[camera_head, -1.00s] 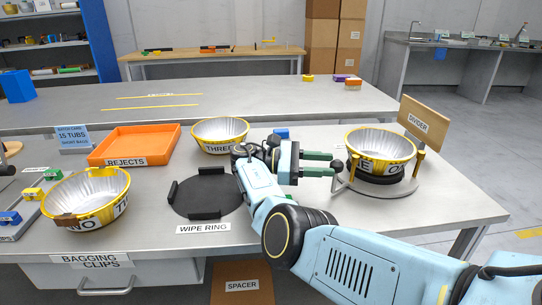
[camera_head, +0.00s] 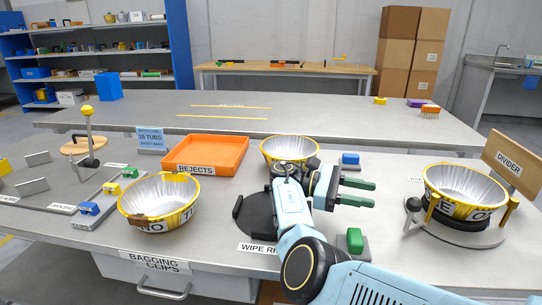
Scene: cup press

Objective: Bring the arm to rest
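My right gripper (camera_head: 357,192) hangs above the table with its two green fingers apart and nothing between them. My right arm (camera_head: 318,255) reaches in from the lower right and covers part of the black wipe ring (camera_head: 258,213). The gripper is left of the tub labelled ONE (camera_head: 465,188), clear of it. The tub labelled THREE (camera_head: 290,150) stands behind my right arm. The tub labelled TWO (camera_head: 160,202) stands at the left front. My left gripper is out of view.
The orange REJECTS tray (camera_head: 205,152) lies behind tub TWO. A brown DIVIDER board (camera_head: 508,160) stands at the right behind tub ONE. A green block (camera_head: 354,240) sits below my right gripper.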

